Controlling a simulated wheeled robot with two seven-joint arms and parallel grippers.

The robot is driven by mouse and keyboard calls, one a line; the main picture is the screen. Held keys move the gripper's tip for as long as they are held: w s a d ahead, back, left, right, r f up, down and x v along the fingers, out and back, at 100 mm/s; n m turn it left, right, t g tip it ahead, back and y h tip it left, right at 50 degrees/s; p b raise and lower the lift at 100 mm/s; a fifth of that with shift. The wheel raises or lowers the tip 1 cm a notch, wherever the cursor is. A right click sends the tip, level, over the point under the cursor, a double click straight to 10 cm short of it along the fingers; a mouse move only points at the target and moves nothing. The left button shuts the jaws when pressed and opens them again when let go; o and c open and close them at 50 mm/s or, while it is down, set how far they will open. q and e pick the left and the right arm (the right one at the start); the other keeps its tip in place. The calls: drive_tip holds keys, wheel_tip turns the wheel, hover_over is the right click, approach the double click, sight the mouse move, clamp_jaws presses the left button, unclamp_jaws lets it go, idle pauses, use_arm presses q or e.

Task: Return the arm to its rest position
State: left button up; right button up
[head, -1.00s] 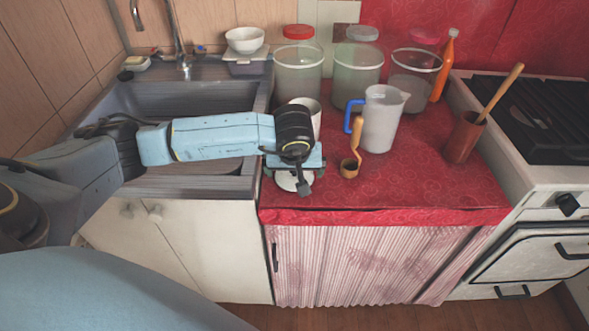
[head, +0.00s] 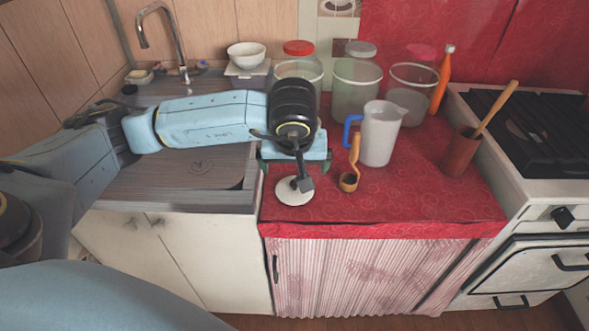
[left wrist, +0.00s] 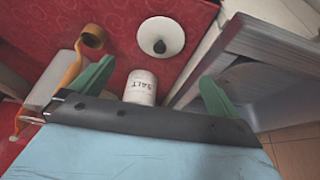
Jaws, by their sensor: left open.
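My left gripper (head: 295,166) hangs over the left part of the red counter in the head view. In the left wrist view it (left wrist: 155,88) is open, its two green fingers wide apart and holding nothing. A white canister marked SALT (left wrist: 140,87) shows between and beyond the fingers there; my arm hides it in the head view. A white round lid with a dark knob (head: 294,191) lies on the counter near the front edge, and it also shows in the left wrist view (left wrist: 160,37). My right gripper is not in view.
A ladle (head: 349,181) and a pitcher with a blue handle (head: 380,135) stand right of my gripper. Several jars line the back. The sink (head: 180,190) lies under my left arm. A stove (head: 530,140) is at the right. The front right of the red counter (head: 420,200) is clear.

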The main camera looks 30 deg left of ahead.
use_arm(q)
drive_tip(key=shift+s+r, duration=0.15)
drive_tip(key=shift+r, duration=0.15)
